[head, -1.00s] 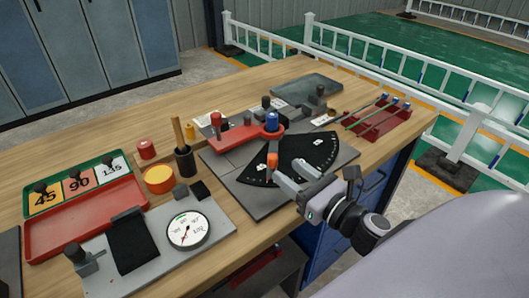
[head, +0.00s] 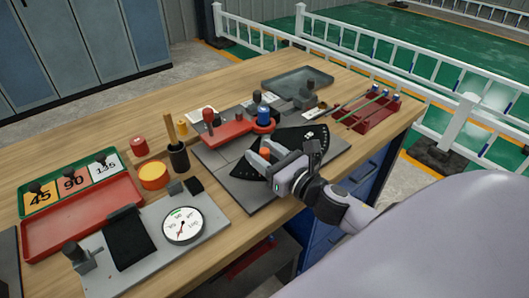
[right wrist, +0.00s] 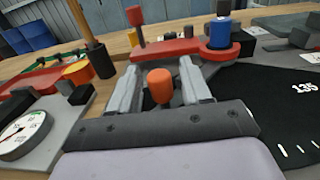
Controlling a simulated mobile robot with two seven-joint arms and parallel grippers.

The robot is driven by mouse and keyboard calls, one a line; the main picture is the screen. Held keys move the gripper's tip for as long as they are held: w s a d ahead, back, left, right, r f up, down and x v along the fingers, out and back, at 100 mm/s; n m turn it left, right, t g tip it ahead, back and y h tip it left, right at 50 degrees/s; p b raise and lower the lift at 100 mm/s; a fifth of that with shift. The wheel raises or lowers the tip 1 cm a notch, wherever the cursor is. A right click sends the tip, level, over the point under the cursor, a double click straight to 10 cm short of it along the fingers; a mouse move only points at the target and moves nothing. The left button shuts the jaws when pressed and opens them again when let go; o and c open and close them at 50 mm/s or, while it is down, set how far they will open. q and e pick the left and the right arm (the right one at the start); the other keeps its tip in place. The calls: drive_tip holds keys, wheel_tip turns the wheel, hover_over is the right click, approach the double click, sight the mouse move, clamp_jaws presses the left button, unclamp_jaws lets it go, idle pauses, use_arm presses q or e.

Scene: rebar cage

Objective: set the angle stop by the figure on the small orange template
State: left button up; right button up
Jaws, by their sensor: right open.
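The angle stop's orange knob (head: 265,153) stands at the left part of the black fan-shaped scale plate (head: 312,138). My right gripper (head: 267,154) is open, its two fingers on either side of this knob. In the right wrist view the orange knob (right wrist: 160,86) stands between the fingers, with gaps on both sides. The figure 135 shows on the scale (right wrist: 305,88). Three figure cards lie in the green tray at the left: yellow-orange 45 (head: 40,198), orange 90 (head: 73,183) and white 135 (head: 104,168). My left gripper is not in view.
A red arm (head: 235,130) with a red handle and a blue knob (head: 263,111) lies just behind the stop. A dial gauge (head: 182,226) and a wooden-handled tool in a black cup (head: 178,157) are to the left. A red rod rack (head: 366,114) stands at right.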

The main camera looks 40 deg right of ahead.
clamp_jaws()
drive_tip(key=shift+d, duration=0.1)
